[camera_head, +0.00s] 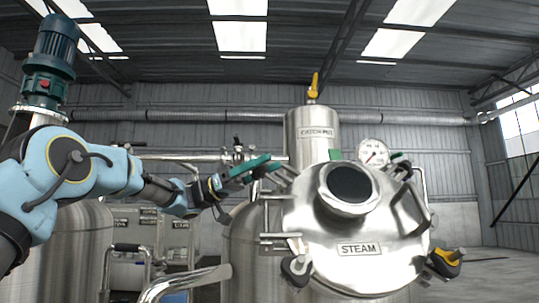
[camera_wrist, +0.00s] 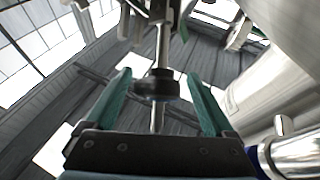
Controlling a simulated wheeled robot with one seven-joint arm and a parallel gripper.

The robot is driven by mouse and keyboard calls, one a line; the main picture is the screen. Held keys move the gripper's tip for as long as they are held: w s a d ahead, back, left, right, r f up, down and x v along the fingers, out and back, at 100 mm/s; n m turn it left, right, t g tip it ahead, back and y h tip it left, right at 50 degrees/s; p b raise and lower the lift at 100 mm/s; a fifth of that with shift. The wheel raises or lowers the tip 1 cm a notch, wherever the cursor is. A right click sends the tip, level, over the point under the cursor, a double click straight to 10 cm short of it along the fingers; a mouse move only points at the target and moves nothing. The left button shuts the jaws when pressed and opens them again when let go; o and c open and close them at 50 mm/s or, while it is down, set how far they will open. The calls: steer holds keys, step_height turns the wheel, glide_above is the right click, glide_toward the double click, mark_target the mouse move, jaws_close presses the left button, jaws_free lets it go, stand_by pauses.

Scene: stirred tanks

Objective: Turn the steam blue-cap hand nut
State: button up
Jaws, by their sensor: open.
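The steam tank lid (camera_head: 370,268) is a shiny steel dome with a STEAM plate (camera_head: 359,249) and a round dark port. My gripper (camera_head: 262,166), with green fingers, is at the lid's upper left edge. In the wrist view my open gripper (camera_wrist: 158,76) has one finger on each side of a dark round hand nut (camera_wrist: 154,88) on a steel rod. I see no clear contact, and the nut looks dark; I cannot make out a blue cap. In the head view my fingers largely hide this spot.
A pressure gauge (camera_head: 372,153) and a steel CATCH POT (camera_head: 308,135) stand behind. A blue-ringed fitting (camera_wrist: 258,158) is close at right in the wrist view.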

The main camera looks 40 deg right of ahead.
steer(key=shift+s+d+r, duration=0.2)
steer(key=shift+s+d, duration=0.05)
steer(key=shift+s, duration=0.25)
